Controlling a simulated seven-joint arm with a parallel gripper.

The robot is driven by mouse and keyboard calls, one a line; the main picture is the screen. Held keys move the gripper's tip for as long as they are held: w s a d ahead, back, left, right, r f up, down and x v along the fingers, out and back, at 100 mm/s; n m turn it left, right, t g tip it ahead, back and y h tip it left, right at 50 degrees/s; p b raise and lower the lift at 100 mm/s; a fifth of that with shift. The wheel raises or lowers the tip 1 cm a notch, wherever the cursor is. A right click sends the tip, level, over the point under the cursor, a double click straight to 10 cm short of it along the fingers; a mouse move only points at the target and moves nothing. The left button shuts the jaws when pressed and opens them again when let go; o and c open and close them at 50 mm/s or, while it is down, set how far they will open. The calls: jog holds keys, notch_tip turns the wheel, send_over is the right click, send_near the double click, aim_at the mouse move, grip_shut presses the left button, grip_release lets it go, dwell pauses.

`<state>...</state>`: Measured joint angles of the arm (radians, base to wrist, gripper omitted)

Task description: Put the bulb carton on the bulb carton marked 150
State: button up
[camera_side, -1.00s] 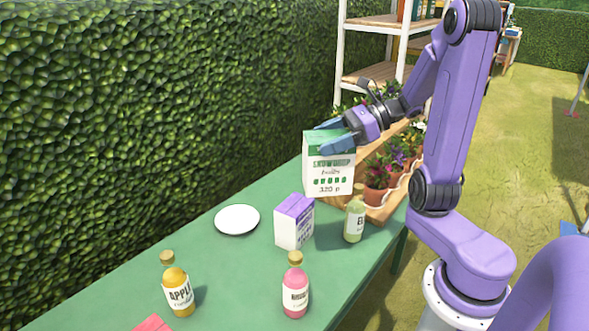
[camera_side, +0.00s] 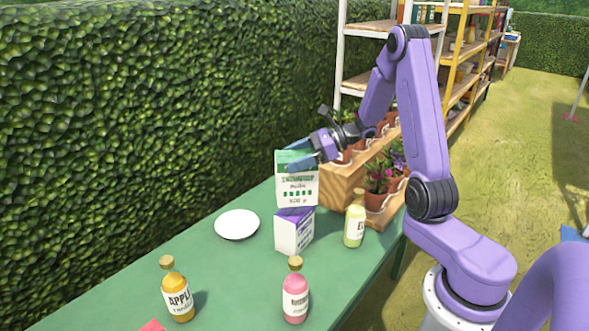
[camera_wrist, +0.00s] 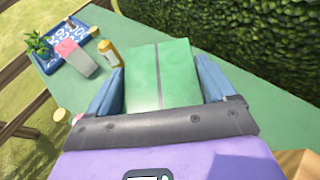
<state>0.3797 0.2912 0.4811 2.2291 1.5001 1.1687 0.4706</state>
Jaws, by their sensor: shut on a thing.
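A white bulb carton with a green top (camera_side: 297,188) is held in my gripper (camera_side: 306,161). It is upright, directly over a white carton with a purple top (camera_side: 294,234) standing on the green table. In the side view its lower edge meets or nearly meets the purple top; I cannot tell if they touch. The wrist view shows the green carton top (camera_wrist: 158,75) between my two blue fingers (camera_wrist: 160,92). The lower carton is hidden there. Its marking is too small to read in the side view.
A white plate (camera_side: 237,224) lies left of the lower carton. A pale green bottle (camera_side: 354,225) stands close on its right. A pink bottle (camera_side: 295,297) and an orange bottle (camera_side: 177,296) stand nearer the front. A wooden crate with potted flowers (camera_side: 342,185) is behind.

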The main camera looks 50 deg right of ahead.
jog(key=shift+w+d+f, duration=0.1)
jog(key=shift+w+f, duration=0.05)
jog(key=shift+f, duration=0.8)
jog(key=shift+w+f, duration=0.15)
jog(key=shift+f, duration=0.95)
jog(key=o, duration=1.2)
